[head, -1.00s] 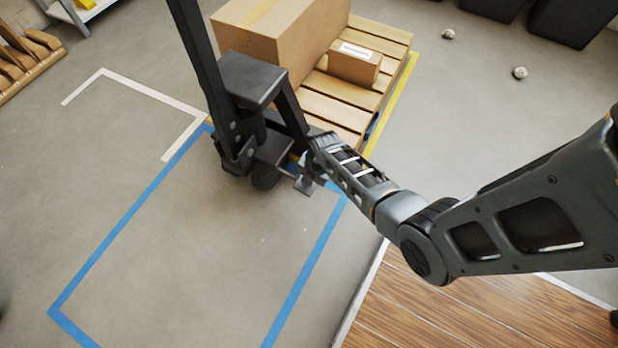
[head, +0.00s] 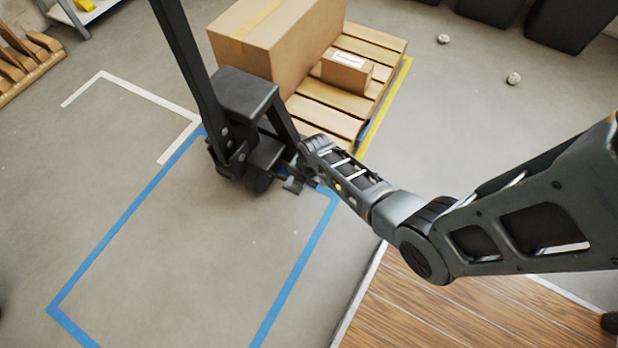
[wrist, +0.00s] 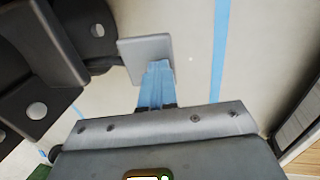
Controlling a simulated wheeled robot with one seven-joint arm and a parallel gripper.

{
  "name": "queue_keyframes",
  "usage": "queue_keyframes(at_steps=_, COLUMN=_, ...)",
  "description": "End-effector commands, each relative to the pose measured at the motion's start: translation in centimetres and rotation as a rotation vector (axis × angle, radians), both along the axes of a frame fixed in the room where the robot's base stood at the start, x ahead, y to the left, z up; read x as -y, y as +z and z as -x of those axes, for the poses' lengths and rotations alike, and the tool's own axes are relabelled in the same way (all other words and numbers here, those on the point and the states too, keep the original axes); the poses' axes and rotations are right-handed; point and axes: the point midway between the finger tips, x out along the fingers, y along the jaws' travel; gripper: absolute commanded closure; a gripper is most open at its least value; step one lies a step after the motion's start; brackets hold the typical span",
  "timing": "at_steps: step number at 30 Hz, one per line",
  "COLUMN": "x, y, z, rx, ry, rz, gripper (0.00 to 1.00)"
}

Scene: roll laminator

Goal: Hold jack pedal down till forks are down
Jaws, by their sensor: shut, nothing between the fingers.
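The black pallet jack (head: 246,97) stands at the near end of the wooden pallet (head: 389,46), its handle leaning up and left. Its pedal (head: 293,186) is a small grey plate low at the jack's near right side. The pedal also shows in the wrist view (wrist: 143,47). My gripper (wrist: 157,66) is shut and empty, with its blue fingertips over the pedal plate and seemingly touching it. In the head view my wrist hides most of the gripper. The forks are hidden under the pallet.
A large carton (head: 275,35) and a small carton (head: 346,72) sit on the pallet. Blue floor tape (head: 130,213) outlines clear floor in front of the jack. Two pale crumpled bits (head: 513,78) lie on the floor at right, near dark bins (head: 570,22).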

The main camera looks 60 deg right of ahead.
Motion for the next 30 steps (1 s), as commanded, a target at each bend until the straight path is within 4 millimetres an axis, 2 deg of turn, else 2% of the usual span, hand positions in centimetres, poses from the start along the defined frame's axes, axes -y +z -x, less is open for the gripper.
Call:
queue_keyframes(at_steps=1, x=0.0, y=1.9, z=0.3, rx=0.002, ry=-0.001, rz=0.001, gripper=1.00)
queue_keyframes(at_steps=3, x=0.1, y=3.5, z=0.7, rx=0.003, ry=-0.002, rz=0.001, gripper=1.00)
queue_keyframes(at_steps=12, x=0.3, y=8.6, z=2.0, rx=0.005, ry=-0.003, rz=0.002, gripper=1.00)
queue_keyframes(at_steps=18, x=0.4, y=9.8, z=2.4, rx=0.005, ry=-0.003, rz=0.002, gripper=1.00)
queue_keyframes(at_steps=30, x=0.4, y=9.9, z=2.4, rx=0.005, ry=-0.002, rz=0.004, gripper=1.00)
